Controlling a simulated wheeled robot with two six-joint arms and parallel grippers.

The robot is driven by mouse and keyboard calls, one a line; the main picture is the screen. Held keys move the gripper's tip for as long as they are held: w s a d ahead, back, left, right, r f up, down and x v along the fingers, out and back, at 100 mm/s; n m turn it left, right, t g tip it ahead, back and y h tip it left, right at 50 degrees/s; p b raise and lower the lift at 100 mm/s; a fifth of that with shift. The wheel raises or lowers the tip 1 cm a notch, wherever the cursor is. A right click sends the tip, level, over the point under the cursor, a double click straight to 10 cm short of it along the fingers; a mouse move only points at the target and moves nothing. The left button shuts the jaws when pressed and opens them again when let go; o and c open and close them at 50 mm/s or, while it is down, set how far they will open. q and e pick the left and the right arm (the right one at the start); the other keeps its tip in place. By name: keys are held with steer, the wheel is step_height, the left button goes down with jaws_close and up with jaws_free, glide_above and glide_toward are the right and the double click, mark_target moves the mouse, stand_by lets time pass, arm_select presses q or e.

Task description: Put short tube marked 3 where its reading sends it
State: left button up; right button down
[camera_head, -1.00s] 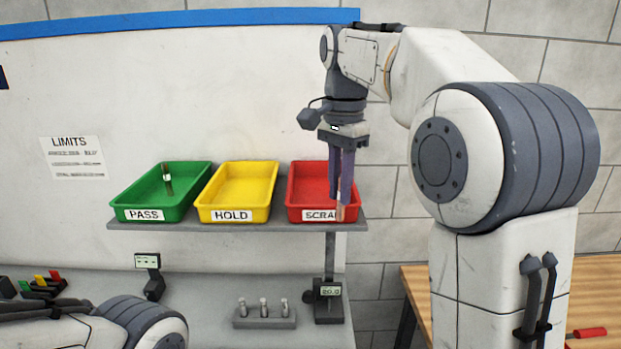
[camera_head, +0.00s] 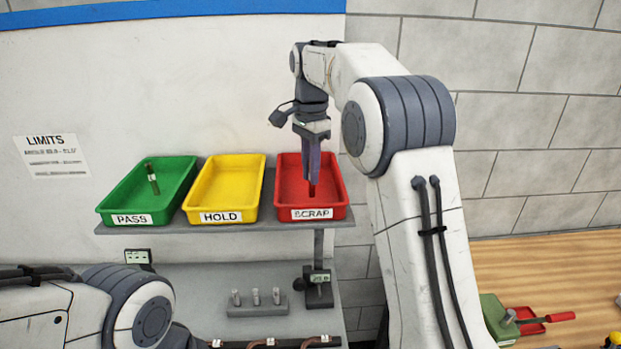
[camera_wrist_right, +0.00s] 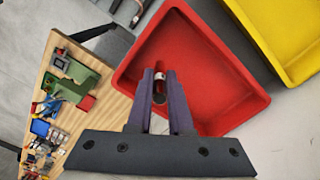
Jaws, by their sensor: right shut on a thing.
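My right gripper (camera_head: 312,177) is over the red SCRAP tray (camera_head: 284,180), pointing down. It is shut on a short tube (camera_head: 312,189), which hangs upright between the fingertips. In the right wrist view my right gripper (camera_wrist_right: 158,75) holds the short tube (camera_wrist_right: 158,98), seen nearly end-on with a pale band, in front of the red tray (camera_wrist_right: 130,75). The number on it cannot be read. Whether the tube touches the tray floor cannot be told. My left arm shows at the lower left; its gripper is out of view.
The yellow HOLD tray (camera_head: 225,185) and green PASS tray (camera_head: 125,198) stand beside it on the shelf; a banded tube (camera_head: 152,178) leans in the green one. A LIMITS sheet (camera_head: 50,155) hangs on the wall. Below are a pin block (camera_head: 257,310), a gauge (camera_head: 319,278) and banded copper tubing (camera_head: 290,343).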

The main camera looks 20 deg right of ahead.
step_height(320, 180, down, 3)
steer(key=shift+s+f+p, duration=0.1)
steer(key=shift+p, duration=0.35)
steer(key=shift+f, duration=0.2)
steer(key=shift+f, duration=0.2)
steer(key=c, duration=0.8)
jaws_free()
steer(key=shift+r, duration=0.15)
step_height(320, 180, up, 11)
steer(key=shift+f, duration=0.15)
steer(key=shift+r, duration=0.75)
